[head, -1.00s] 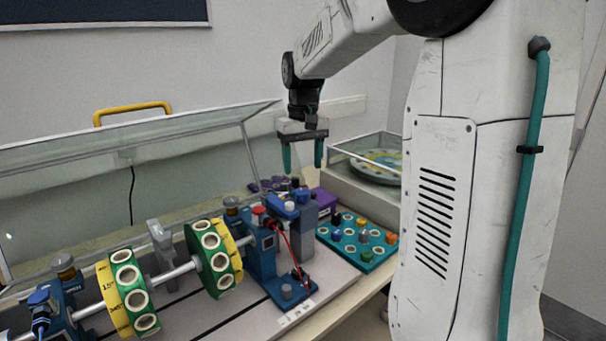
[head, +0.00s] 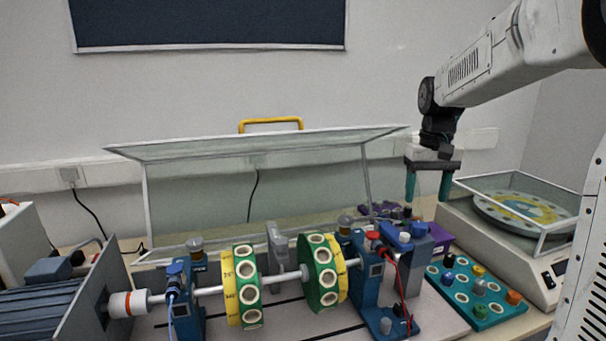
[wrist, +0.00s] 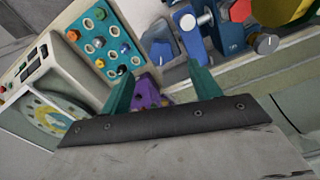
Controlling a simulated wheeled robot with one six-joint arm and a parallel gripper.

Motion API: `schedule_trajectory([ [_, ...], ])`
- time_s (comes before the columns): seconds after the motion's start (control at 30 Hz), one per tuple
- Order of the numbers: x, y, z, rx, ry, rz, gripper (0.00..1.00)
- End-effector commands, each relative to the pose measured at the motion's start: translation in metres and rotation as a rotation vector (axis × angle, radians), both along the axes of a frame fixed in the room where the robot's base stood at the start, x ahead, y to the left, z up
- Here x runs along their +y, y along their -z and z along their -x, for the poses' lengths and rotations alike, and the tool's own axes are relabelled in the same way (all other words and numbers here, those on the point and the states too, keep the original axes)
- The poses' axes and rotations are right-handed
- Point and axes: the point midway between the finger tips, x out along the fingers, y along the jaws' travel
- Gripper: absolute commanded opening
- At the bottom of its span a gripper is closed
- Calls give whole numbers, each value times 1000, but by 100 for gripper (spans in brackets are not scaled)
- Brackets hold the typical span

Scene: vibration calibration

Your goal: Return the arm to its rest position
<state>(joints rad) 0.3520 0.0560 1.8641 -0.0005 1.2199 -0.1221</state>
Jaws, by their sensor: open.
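My gripper (head: 428,186) hangs from my arm at the right of the head view, fingers pointing down. Its two teal fingers are apart with nothing between them. It is above the purple box (head: 442,240) and the blue bearing stand at the right end of the rotor rig. In the wrist view my gripper (wrist: 160,88) also shows open and empty, with the purple box (wrist: 146,92) beyond the fingers.
The rig carries two green-and-yellow discs (head: 320,272) on a shaft under a raised clear cover (head: 255,145) with a yellow handle. A teal tray (head: 478,292) of coloured pegs and a covered turntable unit (head: 520,210) stand at the right. Air around the gripper looks free.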

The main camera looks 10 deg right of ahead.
Motion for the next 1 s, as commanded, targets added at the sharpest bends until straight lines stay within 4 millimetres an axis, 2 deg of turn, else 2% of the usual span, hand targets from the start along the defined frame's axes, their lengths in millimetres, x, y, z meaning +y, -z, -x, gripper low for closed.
schedule_trajectory([
  [0.07, 1, 4, 3, 9, 13, -3, 62],
  [0.17, 8, 18, 21, 47, 29, -16, 62],
  [0.37, 59, 22, 92, 66, 9, -19, 62],
  [0.5, 97, 23, 149, 52, -32, -11, 62],
  [0.7, 139, 35, 224, 4, -113, 1, 62],
  [0.83, 154, 42, 255, -40, -166, 9, 62],
  [1.0, 163, 38, 270, -97, -213, 15, 62],
])
